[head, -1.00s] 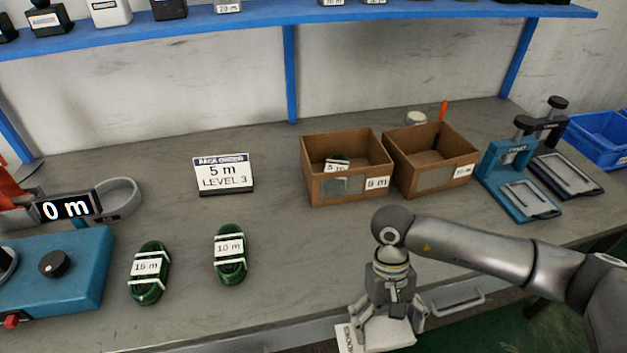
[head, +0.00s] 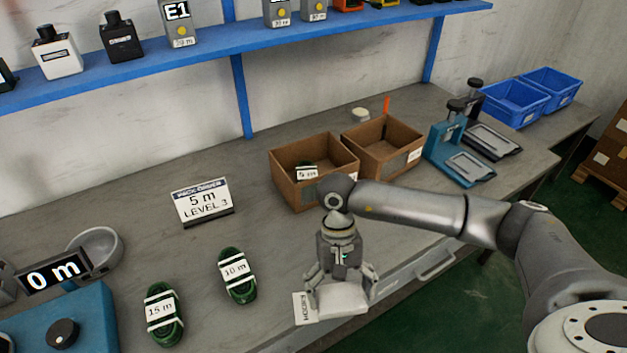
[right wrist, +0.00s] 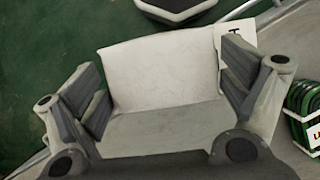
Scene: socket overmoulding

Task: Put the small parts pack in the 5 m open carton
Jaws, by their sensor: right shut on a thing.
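The small parts pack (head: 342,301) is a white, pillow-like packet with a white printed tag on its left. My right gripper (head: 340,288) is shut on it, above the bench's front edge. In the right wrist view the pack (right wrist: 160,75) lies between the two fingers (right wrist: 165,92). The open brown carton (head: 283,180) stands farther back on the bench, beyond the gripper. A green coil marked 5 m (head: 307,172) lies in it. My right arm hides part of its front and its label. My left gripper is out of view.
A second open carton (head: 399,163) stands just right of the first. Green coils marked 10 m (head: 238,276) and 15 m (head: 163,316) lie on the bench. An order sign (head: 203,203) reads 5 m, level 3. A teal press (head: 452,150) stands at the right.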

